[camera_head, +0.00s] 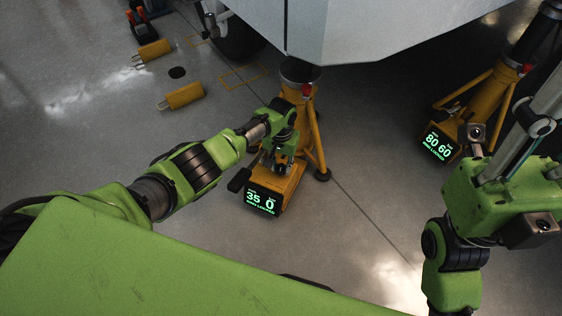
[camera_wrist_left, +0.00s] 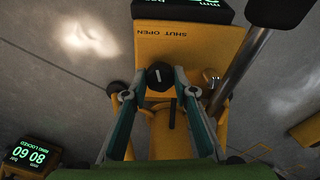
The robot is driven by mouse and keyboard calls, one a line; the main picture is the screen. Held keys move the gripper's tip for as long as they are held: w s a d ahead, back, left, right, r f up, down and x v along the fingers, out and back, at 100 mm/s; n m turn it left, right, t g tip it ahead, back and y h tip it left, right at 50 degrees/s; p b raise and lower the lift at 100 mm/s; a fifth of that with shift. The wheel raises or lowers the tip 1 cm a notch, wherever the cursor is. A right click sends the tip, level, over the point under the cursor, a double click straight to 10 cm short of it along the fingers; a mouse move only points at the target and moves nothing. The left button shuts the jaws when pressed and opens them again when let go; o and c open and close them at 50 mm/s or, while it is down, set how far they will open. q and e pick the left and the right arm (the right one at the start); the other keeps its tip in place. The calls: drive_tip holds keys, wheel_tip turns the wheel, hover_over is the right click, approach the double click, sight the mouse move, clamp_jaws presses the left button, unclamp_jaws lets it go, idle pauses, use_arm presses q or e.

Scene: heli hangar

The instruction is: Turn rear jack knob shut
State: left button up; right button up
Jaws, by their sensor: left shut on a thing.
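A yellow jack (camera_head: 287,190) stands under the white hull, with a display (camera_head: 262,200) reading 35 and 0. Its black knob (camera_wrist_left: 160,76) with a white mark shows in the left wrist view, below the "SHUT OPEN" lettering (camera_wrist_left: 163,33) on the yellow panel. My left gripper (camera_head: 279,157) is at this jack, and in the left wrist view its two fingers (camera_wrist_left: 158,92) are on either side of the knob, shut on it. In the head view the gripper hides the knob. My right arm (camera_head: 500,200) is at the right; its gripper's state is unclear.
A second yellow jack (camera_head: 486,100), display reading 80 and 60, stands at the right behind my right arm. A dark lever (camera_wrist_left: 240,70) rises beside the knob. The white hull (camera_head: 350,30) hangs overhead. Yellow chocks (camera_head: 181,97) lie at left. Floor between the jacks is clear.

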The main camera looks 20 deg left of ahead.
sight(281, 168)
use_arm(q)
drive_tip(key=m, duration=0.6)
drive_tip(key=shift+s+p, duration=0.1)
drive_tip(key=shift+p, duration=0.3)
drive_tip(key=m, duration=0.5)
drive_tip(key=shift+m, duration=0.4)
drive_tip(key=o, duration=1.1)
drive_tip(key=shift+r, duration=0.55)
wheel_tip(281, 168, up, 11)
drive_tip(key=shift+f, duration=0.1)
